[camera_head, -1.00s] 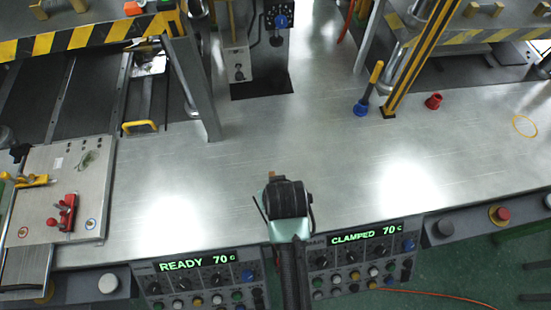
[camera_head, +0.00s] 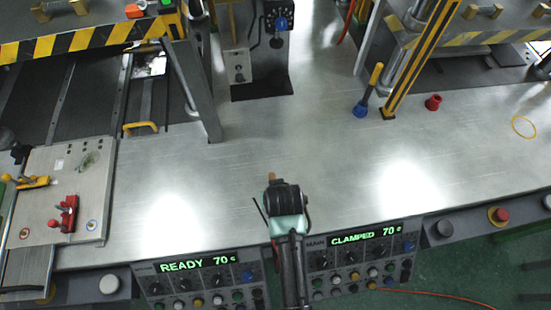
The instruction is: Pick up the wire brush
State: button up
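My gripper (camera_head: 272,183) is over the front middle of the metal bench, seen from above and behind. Its black and teal wrist hides the fingers, so its opening does not show. A small brown tip (camera_head: 271,175) sticks out just beyond the wrist. I cannot tell whether it is part of the wire brush, and whether it is held or lies on the bench. No bristles show clearly anywhere. A yellow-handled tool (camera_head: 375,74) stands tilted in a blue base (camera_head: 361,110) at the back right, well apart from my gripper.
A red cup (camera_head: 433,102) and a yellow ring (camera_head: 524,127) are on the right of the bench (camera_head: 330,150). A plate with red and yellow clamps (camera_head: 75,185) lies at left. Striped press frames stand behind. Control panels (camera_head: 200,280) line the front edge. The bench middle is clear.

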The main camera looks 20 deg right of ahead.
jog(key=shift+f, duration=0.15)
grip_shut()
dwell(0.4)
